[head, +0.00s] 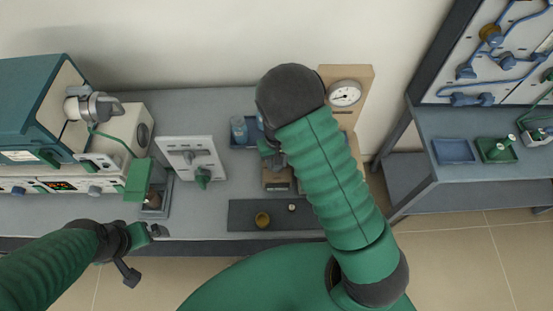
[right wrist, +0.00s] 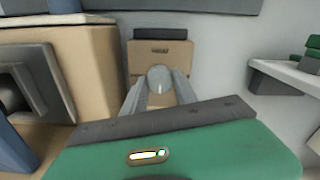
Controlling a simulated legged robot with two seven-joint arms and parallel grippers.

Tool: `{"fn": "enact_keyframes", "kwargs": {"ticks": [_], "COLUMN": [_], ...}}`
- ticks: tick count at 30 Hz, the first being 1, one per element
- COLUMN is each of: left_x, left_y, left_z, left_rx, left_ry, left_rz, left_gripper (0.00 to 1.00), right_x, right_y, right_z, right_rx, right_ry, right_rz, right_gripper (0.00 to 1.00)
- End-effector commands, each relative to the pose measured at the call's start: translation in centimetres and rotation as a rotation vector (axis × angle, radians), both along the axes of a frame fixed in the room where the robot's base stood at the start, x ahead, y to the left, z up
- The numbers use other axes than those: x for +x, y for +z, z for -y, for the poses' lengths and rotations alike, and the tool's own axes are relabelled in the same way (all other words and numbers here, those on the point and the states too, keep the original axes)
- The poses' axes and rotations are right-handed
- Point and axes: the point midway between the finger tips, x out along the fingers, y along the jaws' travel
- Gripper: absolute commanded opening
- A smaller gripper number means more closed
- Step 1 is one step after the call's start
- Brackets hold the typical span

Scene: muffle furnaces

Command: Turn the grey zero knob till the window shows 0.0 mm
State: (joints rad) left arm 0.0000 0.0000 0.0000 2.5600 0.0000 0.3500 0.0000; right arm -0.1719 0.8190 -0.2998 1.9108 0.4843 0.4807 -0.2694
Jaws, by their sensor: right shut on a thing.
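The grey zero knob (right wrist: 160,78) is round with a pale mark and sits on the front of a tan box (right wrist: 145,55) with a dark top. In the right wrist view my right gripper (right wrist: 160,92) has one finger on each side of the knob and is shut on it. In the head view my right arm hides the knob and much of the tan box (head: 278,174); the right gripper (head: 270,153) shows only in part. A dark window (head: 278,187) shows on the box, too small to read. My left gripper (head: 146,254) is open and empty at the table's front left.
A dial gauge (head: 345,93) on a tan stand is behind my right arm. A dark mat (head: 245,221) with small round pieces lies at the table's front. A white panel (head: 190,148) and a furnace (head: 40,105) stand left. A side table (head: 455,125) is at right.

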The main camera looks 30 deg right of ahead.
Motion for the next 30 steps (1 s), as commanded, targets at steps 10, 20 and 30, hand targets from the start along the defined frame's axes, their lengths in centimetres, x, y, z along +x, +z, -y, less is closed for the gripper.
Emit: {"fn": "enact_keyframes", "kwargs": {"ticks": [10, 20, 30], "left_x": [0.0, 0.0, 0.0], "left_y": [2.0, 2.9, 3.2], "left_z": [0.0, 0.0, 0.0], "left_rx": [0.000, 0.000, 0.000], "left_ry": [0.000, 0.000, 0.000], "left_rz": [0.000, 0.000, 0.000], "left_gripper": [1.00, 1.00, 1.00], "right_x": [-0.3, -0.2, -0.3], "right_y": [0.1, 0.0, -0.2], "right_z": [-0.1, -0.1, -0.1], "right_rx": [0.000, 0.000, 0.001], "right_ry": [-0.308, -0.504, -0.573], "right_rz": [-0.007, -0.006, -0.008], "right_gripper": [0.00, 0.00, 0.00]}}
